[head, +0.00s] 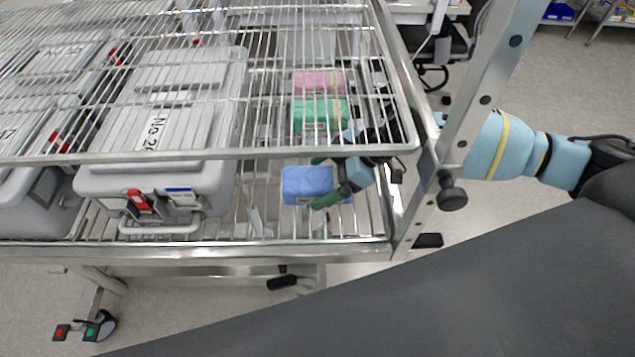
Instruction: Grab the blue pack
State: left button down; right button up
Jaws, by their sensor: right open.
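The blue pack (307,184) lies on the lower wire shelf of the metal rack, near its front right. My right gripper (322,181) is at the pack's right side, with its green fingers open. One finger shows behind the pack's top edge and the other in front of its right part. I cannot tell whether the fingers touch the pack. My right arm reaches in past the rack's right post. My left gripper is not in view.
A green pack (319,114) and a pink pack (318,82) lie behind the blue one. A grey case (160,180) stands to the left. The upper wire shelf's front rail (250,154) and the rack's right post (480,90) are close to my right arm.

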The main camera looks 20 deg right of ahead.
jog(key=c, duration=1.2)
jog(key=shift+c, duration=0.2)
jog(key=shift+d+r, duration=0.1)
